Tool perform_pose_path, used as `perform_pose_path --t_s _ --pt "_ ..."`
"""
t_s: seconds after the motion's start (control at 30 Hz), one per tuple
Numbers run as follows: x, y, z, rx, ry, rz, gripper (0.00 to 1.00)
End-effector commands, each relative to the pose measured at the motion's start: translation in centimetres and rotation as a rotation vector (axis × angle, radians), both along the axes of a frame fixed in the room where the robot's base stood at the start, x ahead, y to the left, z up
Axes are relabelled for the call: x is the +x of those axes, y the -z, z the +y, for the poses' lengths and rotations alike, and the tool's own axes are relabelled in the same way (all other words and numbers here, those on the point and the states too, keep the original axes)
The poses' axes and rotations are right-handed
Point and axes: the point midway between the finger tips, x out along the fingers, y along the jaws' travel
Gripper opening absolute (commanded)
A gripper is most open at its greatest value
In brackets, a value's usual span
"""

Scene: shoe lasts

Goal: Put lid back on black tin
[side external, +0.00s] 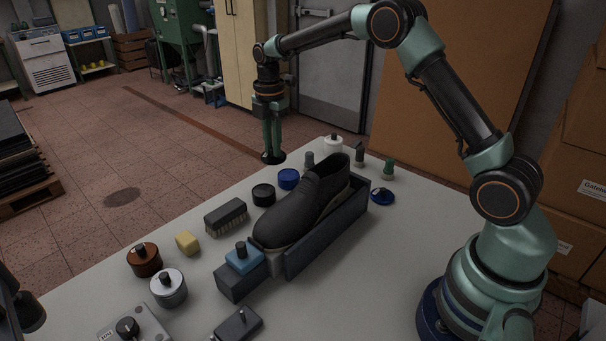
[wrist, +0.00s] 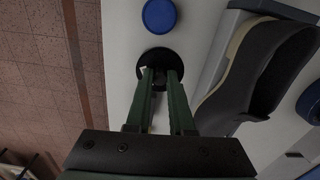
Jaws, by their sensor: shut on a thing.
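My gripper (side external: 272,150) points down and is shut on a black lid (side external: 273,158), which it holds in the air above the table's far-left edge. In the wrist view the lid (wrist: 157,58) is a dark disc at the fingertips (wrist: 161,76). The black tin (side external: 263,195) stands on the table beside a blue tin, below the lid in the side view. I cannot make out the black tin in the wrist view; the lid may hide it.
A black shoe (side external: 303,206) in a dark grey holder (side external: 325,238) stands right of the tins. The blue tin (side external: 288,179), a brush (side external: 225,217), a yellow block (side external: 187,242) and a blue lid (side external: 382,196) are nearby. Several small bottles stand at the back.

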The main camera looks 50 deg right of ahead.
Motion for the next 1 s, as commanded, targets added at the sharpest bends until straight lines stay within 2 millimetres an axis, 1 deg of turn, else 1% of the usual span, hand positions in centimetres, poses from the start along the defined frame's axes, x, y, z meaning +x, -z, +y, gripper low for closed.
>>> perform_pose_path --t_s 0.03,0.1,0.23,0.47,0.8,1.0 --pt "0.4 0.5 1.2 0.0 -0.025 0.001 0.0" --pt "0.7 1.0 2.3 0.0 -0.046 0.0 0.0" --pt "0.9 1.5 3.2 0.0 -0.066 0.001 0.0" --pt "1.0 2.7 3.4 0.0 -0.068 0.001 0.0" --pt "0.9 5.7 3.3 0.0 -0.067 0.002 0.0" --pt "1.0 7.1 3.3 0.0 -0.067 0.001 0.0"
